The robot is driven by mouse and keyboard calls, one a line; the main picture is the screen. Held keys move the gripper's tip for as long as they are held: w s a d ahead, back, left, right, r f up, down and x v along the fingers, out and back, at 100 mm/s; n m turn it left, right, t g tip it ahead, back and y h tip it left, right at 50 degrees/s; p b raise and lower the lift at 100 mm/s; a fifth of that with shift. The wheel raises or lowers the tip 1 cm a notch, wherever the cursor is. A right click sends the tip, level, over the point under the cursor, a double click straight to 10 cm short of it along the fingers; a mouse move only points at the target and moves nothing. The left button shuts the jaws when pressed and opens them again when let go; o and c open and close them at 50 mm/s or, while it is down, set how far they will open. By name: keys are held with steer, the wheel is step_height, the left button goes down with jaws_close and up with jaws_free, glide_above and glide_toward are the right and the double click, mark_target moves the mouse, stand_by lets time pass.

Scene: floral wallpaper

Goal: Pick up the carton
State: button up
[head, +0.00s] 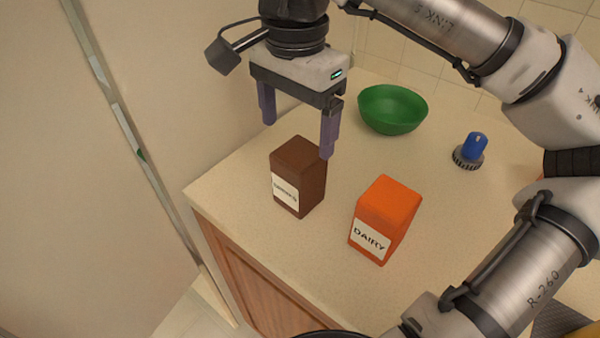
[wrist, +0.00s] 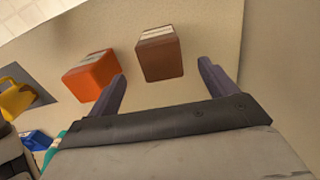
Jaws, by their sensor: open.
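Two cartons stand upright on the counter. The brown carton (head: 305,172) has a white label and stands near the counter's left edge. The orange carton (head: 392,205) has a white label reading "DAIRY" and stands to its right, nearer the front. My gripper (head: 297,136) is open and empty, pointing down above and slightly behind the brown carton. In the wrist view, the brown carton (wrist: 160,58) lies ahead between the two fingers (wrist: 163,72), and the orange carton (wrist: 92,76) is to the left, just beyond the left finger. Neither carton is held.
A green bowl (head: 393,109) stands at the back of the counter (head: 250,190). A blue-topped item with a dark ridged base (head: 468,151) is to its right. A yellow object (wrist: 16,99) shows at the left of the wrist view. Walls border the counter's left and back.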

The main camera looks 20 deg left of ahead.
mark_target(299, 152)
steer(key=f, duration=0.5)
steer(key=f+p, duration=0.1)
steer(key=f, duration=0.2)
steer(key=shift+w+d, duration=0.1)
steer(key=shift+w, duration=0.15)
steer(key=c, duration=1.3)
steer(key=shift+r, duration=0.1)
